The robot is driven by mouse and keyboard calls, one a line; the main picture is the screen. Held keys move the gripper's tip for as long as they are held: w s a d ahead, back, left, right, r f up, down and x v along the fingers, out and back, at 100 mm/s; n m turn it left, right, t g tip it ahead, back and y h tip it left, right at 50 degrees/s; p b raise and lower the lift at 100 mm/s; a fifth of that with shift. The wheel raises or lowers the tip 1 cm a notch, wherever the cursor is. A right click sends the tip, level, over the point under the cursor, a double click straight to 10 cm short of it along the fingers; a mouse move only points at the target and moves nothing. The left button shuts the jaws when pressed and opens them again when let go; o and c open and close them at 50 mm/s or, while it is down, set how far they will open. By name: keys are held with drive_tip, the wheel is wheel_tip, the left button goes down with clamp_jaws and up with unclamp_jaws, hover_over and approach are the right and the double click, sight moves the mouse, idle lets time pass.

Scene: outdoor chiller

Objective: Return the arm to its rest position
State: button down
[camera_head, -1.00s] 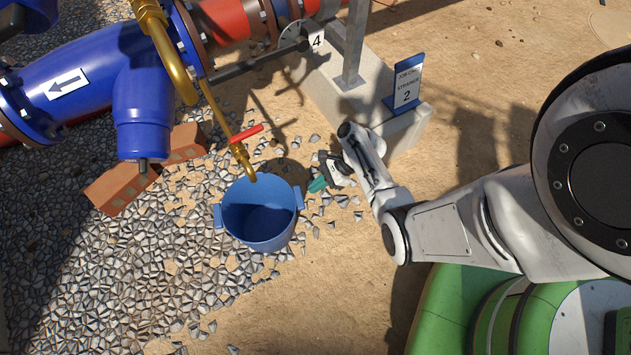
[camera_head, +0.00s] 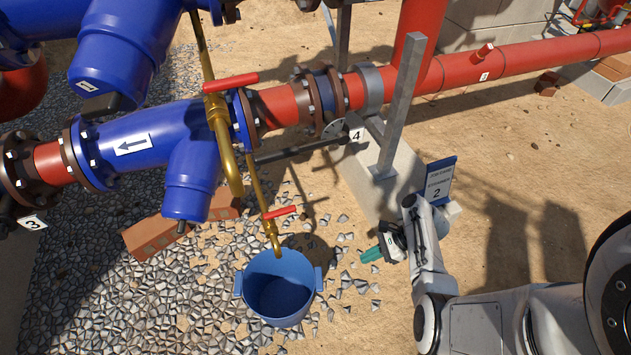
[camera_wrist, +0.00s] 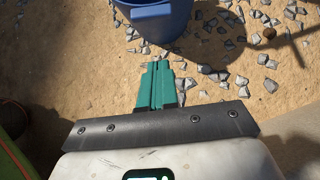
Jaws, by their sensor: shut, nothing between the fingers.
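My gripper (camera_head: 371,254) has teal fingers and sits at the end of my white arm, right of the blue bucket and above the ground. In the wrist view my gripper (camera_wrist: 157,75) points at the sandy ground, with its fingers together and nothing between them. The blue bucket (camera_head: 300,311) stands upright on the gravel under a brass spout. Its lower wall also shows at the top of the wrist view (camera_wrist: 152,22). My gripper is apart from the bucket.
A brass valve with a red handle (camera_head: 279,212) hangs over the bucket. Blue strainer pipework (camera_head: 140,144) and a red pipe (camera_head: 520,59) run behind. A sign marked 2 (camera_head: 438,185) and a concrete plinth (camera_head: 372,190) stand close behind my arm. Bricks (camera_head: 152,238) lie left. Sand at right is open.

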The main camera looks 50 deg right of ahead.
drive_tip(key=s+a+r+n+g+h, duration=0.2)
drive_tip(key=a+r+n+g+h, duration=0.1)
drive_tip(key=a+r+n, duration=0.8)
drive_tip(key=s+a+r+n+g+h, duration=0.25)
drive_tip(key=a+r+n, duration=0.4)
drive_tip(key=n, duration=0.85)
wheel_tip(320, 180, up, 27)
drive_tip(key=p, duration=2.6)
drive_tip(key=shift+w+n+h, duration=0.25)
drive_tip(key=shift+n+h, duration=0.15)
drive_tip(key=shift+h, duration=0.05)
drive_tip(key=c, duration=1.8)
unclamp_jaws()
